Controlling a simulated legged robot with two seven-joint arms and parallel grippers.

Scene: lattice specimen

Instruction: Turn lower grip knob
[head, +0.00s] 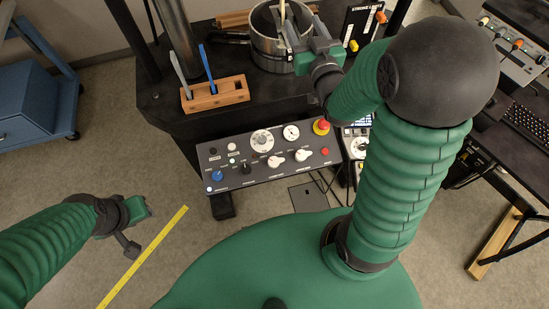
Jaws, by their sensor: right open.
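The control panel (225,154) stands in front of the black machine table. It has a blue knob (217,175), a black knob (245,168) and white knobs (274,161) (301,155). The labels are too small to read, so I cannot tell which is the lower grip knob. My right gripper (289,28) is open over the round metal vessel (268,60), beyond the panel and apart from its knobs. A pale upright piece is near its fingers; contact is unclear. My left gripper (130,240) is low at the left, away from the panel; its jaw opening is unclear.
A red emergency button (321,126) sits at the panel's upper right corner. A wooden holder (215,94) with two tools stands behind the panel. A yellow strip (143,258) marks the open floor at left.

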